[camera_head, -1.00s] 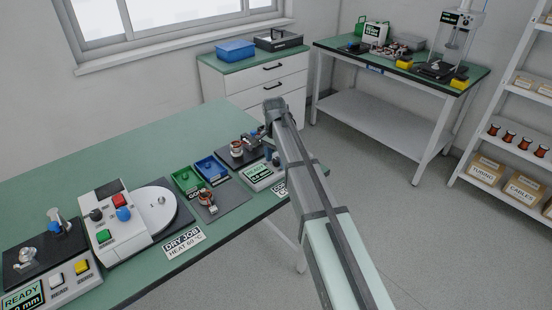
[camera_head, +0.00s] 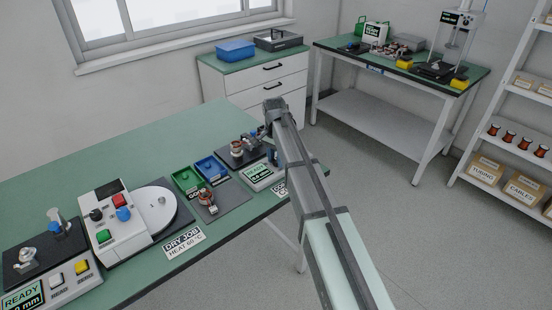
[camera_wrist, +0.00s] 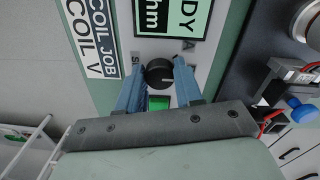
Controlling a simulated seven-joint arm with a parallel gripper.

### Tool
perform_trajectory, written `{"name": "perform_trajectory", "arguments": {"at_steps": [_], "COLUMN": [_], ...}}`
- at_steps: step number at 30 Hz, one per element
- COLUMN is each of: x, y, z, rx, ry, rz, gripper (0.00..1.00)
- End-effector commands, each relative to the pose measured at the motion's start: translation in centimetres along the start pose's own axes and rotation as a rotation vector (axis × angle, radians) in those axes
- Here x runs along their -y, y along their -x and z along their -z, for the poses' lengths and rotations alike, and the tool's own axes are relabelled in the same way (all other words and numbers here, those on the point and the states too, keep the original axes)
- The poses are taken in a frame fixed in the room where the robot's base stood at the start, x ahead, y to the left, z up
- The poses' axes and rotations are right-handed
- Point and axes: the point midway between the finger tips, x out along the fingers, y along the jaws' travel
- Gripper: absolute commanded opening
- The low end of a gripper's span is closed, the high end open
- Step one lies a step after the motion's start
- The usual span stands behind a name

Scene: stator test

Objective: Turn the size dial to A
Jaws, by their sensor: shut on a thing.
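The size dial (camera_wrist: 159,76) is a round black knob with a pale mark on its right side in the wrist view. It sits on a pale panel below a lit green display (camera_wrist: 175,15), with a letter S to its left and a letter A (camera_wrist: 189,45) at its upper right. My gripper (camera_wrist: 157,68) has its two blue fingers on either side of the dial and is shut on it. A green button (camera_wrist: 158,103) shows between the fingers. In the head view my gripper (camera_head: 275,157) is at the right-hand tester (camera_head: 262,176), and my arm hides the dial.
A coil job card (camera_wrist: 100,38) lies left of the panel. A dark plate with a metal cylinder (camera_wrist: 308,28) and a blue knob (camera_wrist: 300,108) are to the right. In the head view, green and blue bins (camera_head: 188,180) stand left of the tester.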

Motion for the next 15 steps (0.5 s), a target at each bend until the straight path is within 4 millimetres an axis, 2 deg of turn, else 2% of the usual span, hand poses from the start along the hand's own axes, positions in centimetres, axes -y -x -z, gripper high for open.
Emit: {"name": "perform_trajectory", "arguments": {"at_steps": [8,15], "x": [-0.06,-0.12], "y": [0.02,0.02], "z": [-0.03,-0.04], "rx": [-0.006,-0.013], "ry": [0.160,0.366], "rz": [-0.001,-0.001], "gripper": [0.05,0.05]}}
